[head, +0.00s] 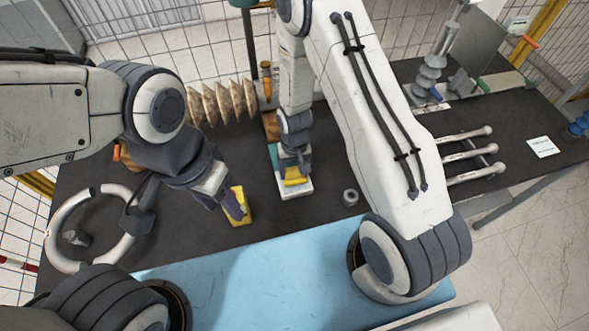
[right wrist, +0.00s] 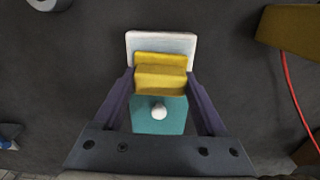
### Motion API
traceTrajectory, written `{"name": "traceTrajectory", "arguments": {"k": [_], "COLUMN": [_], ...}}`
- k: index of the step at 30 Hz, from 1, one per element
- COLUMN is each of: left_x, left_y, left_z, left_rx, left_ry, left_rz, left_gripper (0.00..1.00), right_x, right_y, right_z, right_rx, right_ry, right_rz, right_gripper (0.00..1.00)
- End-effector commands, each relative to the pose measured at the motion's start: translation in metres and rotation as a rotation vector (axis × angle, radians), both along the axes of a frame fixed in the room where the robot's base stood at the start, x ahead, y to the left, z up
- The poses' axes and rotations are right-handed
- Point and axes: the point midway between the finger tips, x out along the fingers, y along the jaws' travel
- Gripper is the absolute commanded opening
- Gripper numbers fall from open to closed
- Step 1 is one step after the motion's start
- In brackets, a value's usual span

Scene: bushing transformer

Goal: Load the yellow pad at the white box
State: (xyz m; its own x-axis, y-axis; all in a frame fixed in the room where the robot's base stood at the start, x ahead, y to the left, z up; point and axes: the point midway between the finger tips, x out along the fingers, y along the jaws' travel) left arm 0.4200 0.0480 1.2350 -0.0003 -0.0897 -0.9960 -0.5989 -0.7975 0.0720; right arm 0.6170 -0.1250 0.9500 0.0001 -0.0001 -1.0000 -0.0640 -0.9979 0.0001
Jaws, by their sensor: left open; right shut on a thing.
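The yellow pad (right wrist: 160,78) is between the fingertips of my right gripper (right wrist: 161,84), which is shut on it. In the head view the pad (head: 294,176) shows below my right gripper (head: 294,160). The white box (right wrist: 160,40) shows just past the pad in the right wrist view, and its pale edge (head: 297,192) shows under the pad in the head view. I cannot tell whether pad and box touch. A teal surface with a white knob (right wrist: 160,112) lies between the right fingers. My left gripper (head: 236,207) is open beside a yellow block (head: 243,215), partly covering it.
A small grey ring (head: 350,197) lies right of the white box. A broken white ring (head: 60,225) lies at the left. Ribbed brown insulators (head: 222,102) stand behind, and white rods (head: 468,155) lie at the right. A blue surface (head: 270,280) is in front.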

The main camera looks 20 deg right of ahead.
Motion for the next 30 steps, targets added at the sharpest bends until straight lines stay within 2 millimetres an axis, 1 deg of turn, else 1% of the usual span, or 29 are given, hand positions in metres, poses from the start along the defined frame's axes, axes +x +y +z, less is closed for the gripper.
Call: {"name": "traceTrajectory", "arguments": {"k": [24, 30], "left_x": [0.0000, 0.0000], "left_y": [0.0000, 0.0000], "left_z": [-0.0080, -0.0077], "left_rx": [0.000, 0.000], "left_ry": [0.000, 0.000], "left_rz": [0.000, 0.000], "left_gripper": [0.50, 0.50], "right_x": [0.0001, 0.0001], "right_y": [0.0000, 0.0000], "right_z": [-0.0098, -0.0096], "right_rx": [0.000, 0.000], "right_ry": [0.000, 0.000], "right_rz": [0.000, 0.000], "right_gripper": [0.30, 0.30]}}
